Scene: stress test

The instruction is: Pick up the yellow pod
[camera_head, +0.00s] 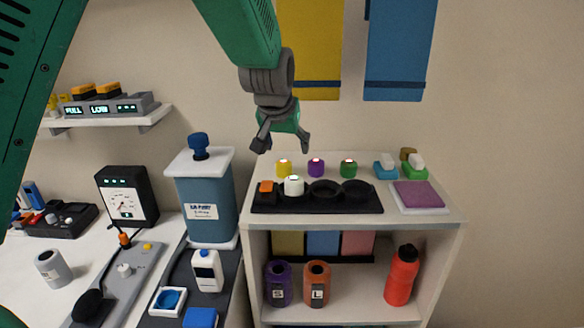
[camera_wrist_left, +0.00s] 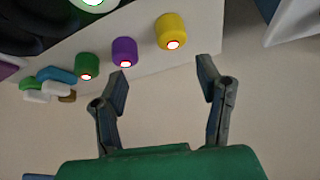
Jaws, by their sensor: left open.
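The yellow pod (camera_head: 284,168) stands at the left of a row of three small pods on the white shelf top, with a purple pod (camera_head: 316,168) and a green pod (camera_head: 348,168) to its right. The yellow pod has a lit white-red spot on one end and also shows in the left wrist view (camera_wrist_left: 171,32). My left gripper (camera_head: 281,144) hangs above and behind the yellow pod, apart from it. In the left wrist view its fingers (camera_wrist_left: 165,84) are spread and empty, with the yellow pod beyond the fingertips. My right gripper does not show.
A black tray (camera_head: 339,208) with an orange block, a white pod and dark round wells lies in front of the pods. A blue tank (camera_head: 207,207) stands to the left. The wall is close behind.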

